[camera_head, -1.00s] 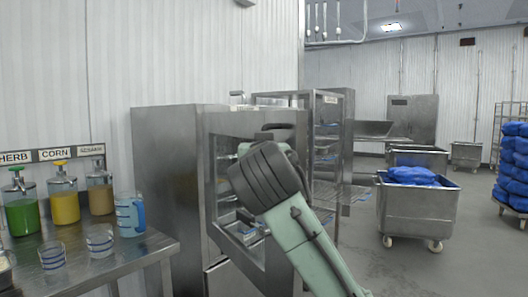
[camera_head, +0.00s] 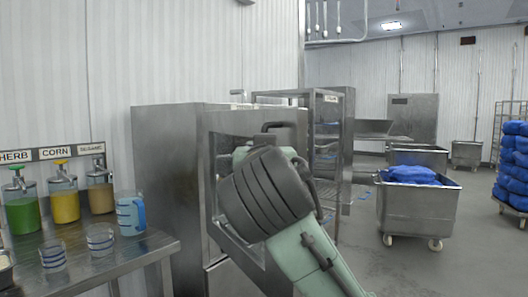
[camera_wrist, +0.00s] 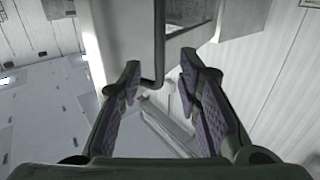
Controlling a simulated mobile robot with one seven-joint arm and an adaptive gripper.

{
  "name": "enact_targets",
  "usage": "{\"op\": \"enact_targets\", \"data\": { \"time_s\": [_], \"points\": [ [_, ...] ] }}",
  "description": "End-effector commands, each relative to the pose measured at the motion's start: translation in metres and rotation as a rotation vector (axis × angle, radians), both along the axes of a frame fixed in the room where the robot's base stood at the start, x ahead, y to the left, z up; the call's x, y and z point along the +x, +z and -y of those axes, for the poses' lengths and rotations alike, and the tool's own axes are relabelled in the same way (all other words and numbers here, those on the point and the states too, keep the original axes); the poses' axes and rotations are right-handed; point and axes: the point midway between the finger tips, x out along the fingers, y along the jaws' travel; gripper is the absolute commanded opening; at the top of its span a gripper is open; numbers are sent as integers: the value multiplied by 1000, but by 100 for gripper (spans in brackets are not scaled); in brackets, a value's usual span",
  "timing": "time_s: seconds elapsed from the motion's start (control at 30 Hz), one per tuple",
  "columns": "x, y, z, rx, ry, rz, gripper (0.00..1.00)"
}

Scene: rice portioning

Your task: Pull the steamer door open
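The steamer (camera_head: 165,170) is a tall steel cabinet in the middle of the head view. Its framed, windowed door (camera_head: 232,122) faces right and is partly hidden by my arm, and I cannot tell whether it stands ajar. In the wrist view my gripper (camera_wrist: 160,72) is open, with its two padded fingers spread apart. A dark, thin bar handle (camera_wrist: 159,45) with a bent lower end lies between the fingertips, with gaps visible on both sides.
A steel counter at left holds sauce dispensers (camera_head: 65,200), a blue-marked jug (camera_head: 130,212) and cups (camera_head: 100,238). A steel rack (camera_head: 325,100) stands behind the steamer. A wheeled bin (camera_head: 418,210) with blue bags is at right. The floor between bin and arm is clear.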

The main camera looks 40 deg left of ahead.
Motion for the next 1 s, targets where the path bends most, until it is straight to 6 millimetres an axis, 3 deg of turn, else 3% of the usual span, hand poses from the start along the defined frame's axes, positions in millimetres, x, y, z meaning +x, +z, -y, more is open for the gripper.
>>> {"op": "enact_targets", "data": {
  "time_s": [0.1, 0.3, 0.9, 1.0],
  "points": [
    [-19, 1, 13, 2, 1, 3, 31],
    [-36, 1, 25, 1, 2, 2, 31],
    [-39, 0, 28, 0, 0, 0, 31],
    [-41, -1, 19, 9, 34, 21, 31]
  ]
}}
